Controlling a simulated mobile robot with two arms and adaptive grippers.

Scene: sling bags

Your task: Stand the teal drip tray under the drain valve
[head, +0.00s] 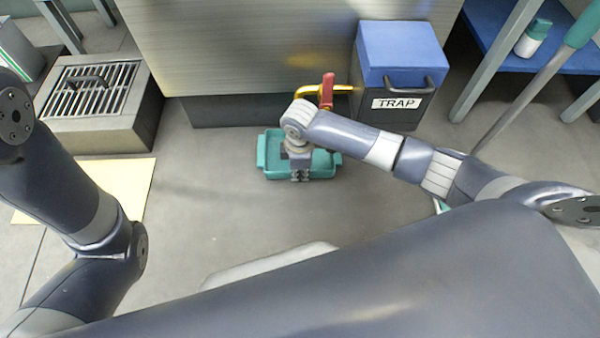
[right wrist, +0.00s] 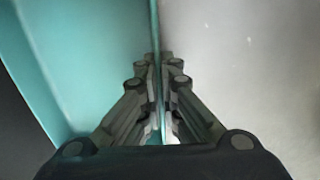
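The teal drip tray (head: 324,163) is in front of the steel cabinet, at or just above the floor; I cannot tell which. The drain valve has a red handle (head: 327,91) on a yellow pipe (head: 343,88) and sits just behind the tray in the picture. My right gripper (head: 300,174) is over the tray's near wall and hides part of the tray. In the right wrist view, my right gripper (right wrist: 160,105) has its fingers closed on both sides of the thin tray wall (right wrist: 155,40). My left gripper is out of view.
A blue-lidded box labelled TRAP (head: 398,75) stands right of the valve. The steel cabinet (head: 270,45) rises behind. A floor grate (head: 92,90) on a raised block and a pale yellow sheet (head: 120,180) are at left. The floor left of the tray is clear.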

